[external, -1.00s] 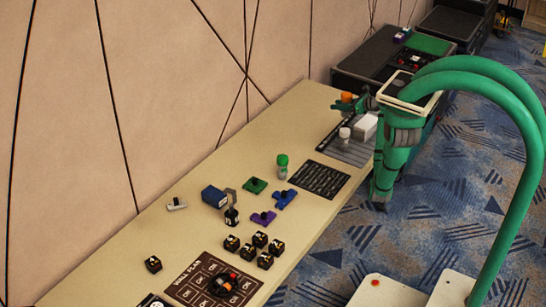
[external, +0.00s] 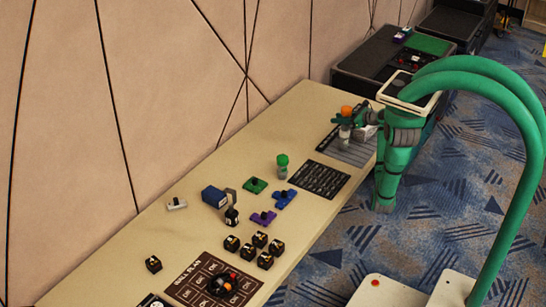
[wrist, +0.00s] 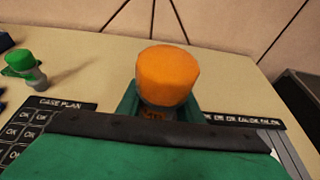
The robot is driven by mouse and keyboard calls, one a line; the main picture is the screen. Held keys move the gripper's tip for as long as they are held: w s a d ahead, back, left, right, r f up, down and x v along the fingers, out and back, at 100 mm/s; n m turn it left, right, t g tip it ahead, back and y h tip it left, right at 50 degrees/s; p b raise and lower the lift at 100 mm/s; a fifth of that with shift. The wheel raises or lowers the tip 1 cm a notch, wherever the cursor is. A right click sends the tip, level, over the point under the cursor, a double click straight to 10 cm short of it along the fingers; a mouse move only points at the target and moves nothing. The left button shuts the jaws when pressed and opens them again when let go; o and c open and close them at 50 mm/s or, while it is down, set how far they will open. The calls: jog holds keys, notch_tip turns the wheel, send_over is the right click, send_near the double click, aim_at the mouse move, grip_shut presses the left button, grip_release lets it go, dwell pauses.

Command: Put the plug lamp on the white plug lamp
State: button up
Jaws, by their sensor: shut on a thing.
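An orange-topped plug lamp (external: 346,111) is held upright in my gripper (external: 345,121) at the far end of the table. Its orange cap (wrist: 167,76) fills the middle of the wrist view, between the green fingers; its lower body is mostly hidden. The white plug lamp (external: 344,134) stands on the striped grey mat, right below the held lamp in the external view. My gripper covers part of it, so I cannot tell whether the two lamps touch. The white lamp does not show in the wrist view.
A green-topped plug lamp (external: 282,166) stands nearer the table's middle, beside a black printed mat (external: 320,179). Several black cubes and small coloured parts lie at the near end. The wall runs along the left.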

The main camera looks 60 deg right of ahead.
jog(key=o, duration=1.1)
jog(key=shift+f, duration=0.1)
jog(key=v, duration=1.2)
jog(key=shift+r, duration=0.2)
jog(key=shift+f, duration=0.1)
